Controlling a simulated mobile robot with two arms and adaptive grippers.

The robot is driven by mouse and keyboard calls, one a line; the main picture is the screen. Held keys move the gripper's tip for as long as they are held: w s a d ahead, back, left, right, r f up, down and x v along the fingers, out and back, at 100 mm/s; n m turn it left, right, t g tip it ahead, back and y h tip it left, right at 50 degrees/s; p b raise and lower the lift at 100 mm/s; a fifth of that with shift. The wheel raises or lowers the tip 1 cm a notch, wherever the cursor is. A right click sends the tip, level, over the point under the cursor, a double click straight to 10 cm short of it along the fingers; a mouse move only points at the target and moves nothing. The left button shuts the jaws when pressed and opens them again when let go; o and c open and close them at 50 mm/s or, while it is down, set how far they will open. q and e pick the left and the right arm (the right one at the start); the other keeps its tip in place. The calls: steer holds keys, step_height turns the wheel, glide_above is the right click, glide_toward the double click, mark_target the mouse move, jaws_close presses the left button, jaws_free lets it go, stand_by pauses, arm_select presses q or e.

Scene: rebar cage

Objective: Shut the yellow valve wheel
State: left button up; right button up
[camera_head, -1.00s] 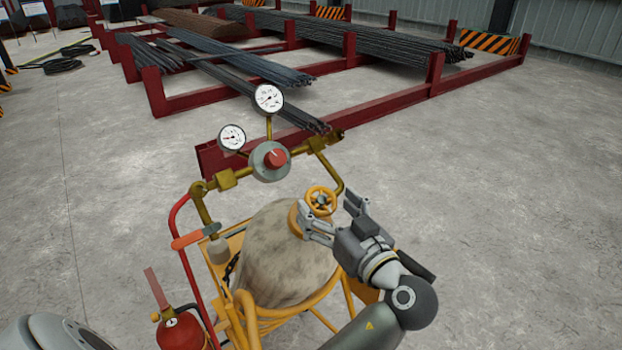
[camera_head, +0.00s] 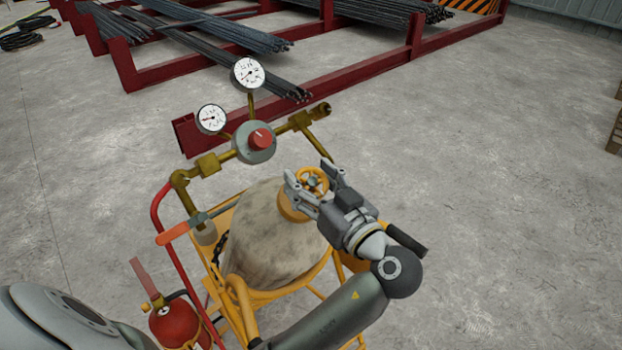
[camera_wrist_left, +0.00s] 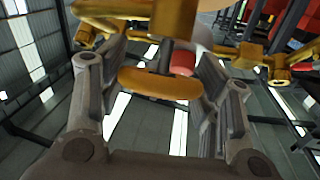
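The yellow valve wheel (camera_head: 312,181) sits on top of the beige-covered cylinder (camera_head: 272,245) in the head view. My left gripper (camera_head: 312,180) is at the wheel, with one finger on each side of it. In the left wrist view the wheel (camera_wrist_left: 160,83) lies edge-on between the two spread fingers (camera_wrist_left: 160,95), filling most of the gap. The fingers are open; I cannot tell whether either touches the rim. My right gripper is not in view.
A brass pipe with two white gauges (camera_head: 248,74) and a grey regulator with a red knob (camera_head: 255,141) stands behind the wheel. A red fire extinguisher (camera_head: 174,323) hangs on the yellow cart's left.

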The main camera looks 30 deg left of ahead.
arm_select(q)
steer(key=shift+c, duration=1.1)
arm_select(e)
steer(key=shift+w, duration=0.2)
